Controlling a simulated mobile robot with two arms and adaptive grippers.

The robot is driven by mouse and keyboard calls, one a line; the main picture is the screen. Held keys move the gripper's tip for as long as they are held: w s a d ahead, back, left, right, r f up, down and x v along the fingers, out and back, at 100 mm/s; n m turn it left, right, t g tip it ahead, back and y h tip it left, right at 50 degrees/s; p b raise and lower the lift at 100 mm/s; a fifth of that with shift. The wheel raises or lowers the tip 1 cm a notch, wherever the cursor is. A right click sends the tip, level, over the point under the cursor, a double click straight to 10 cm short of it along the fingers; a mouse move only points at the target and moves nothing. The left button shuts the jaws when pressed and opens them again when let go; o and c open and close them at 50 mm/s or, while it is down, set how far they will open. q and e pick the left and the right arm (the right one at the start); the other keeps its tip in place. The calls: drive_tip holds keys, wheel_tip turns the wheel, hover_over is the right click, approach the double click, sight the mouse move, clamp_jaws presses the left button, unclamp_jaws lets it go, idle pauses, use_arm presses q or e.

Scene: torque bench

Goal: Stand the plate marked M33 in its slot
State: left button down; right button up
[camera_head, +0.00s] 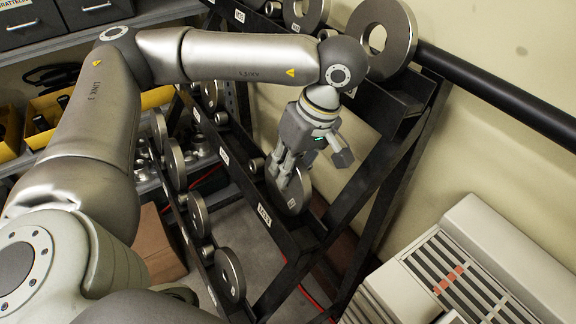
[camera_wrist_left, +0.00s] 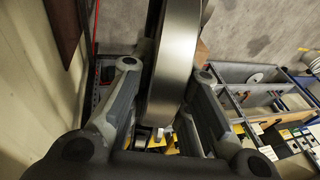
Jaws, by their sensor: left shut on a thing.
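My left gripper (camera_head: 287,176) is shut on a grey metal plate (camera_head: 291,197), with its fingers pointing down. In the left wrist view the plate (camera_wrist_left: 174,70) stands on edge between the two fingers, seen along its rim. The plate is upright at the middle tier of the black rack (camera_head: 235,158), near the lower end of that rail. A white label (camera_head: 265,215) sits on the rail beside it, too small to read surely. I cannot tell whether the plate's lower edge rests in the slot. No M33 mark on the plate is readable.
A large plate (camera_head: 383,36) stands on the top tier behind my wrist. Several plates stand on the lower tier, the nearest (camera_head: 230,274) at its front end. A black bar (camera_head: 500,95) runs along the wall. A pale ribbed unit (camera_head: 455,270) is at lower right.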

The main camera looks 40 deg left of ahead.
use_arm(q)
drive_tip(key=c, duration=1.3)
unclamp_jaws()
drive_tip(key=shift+s, duration=0.1)
drive_tip(key=shift+f, duration=0.1)
drive_tip(key=v, duration=1.2)
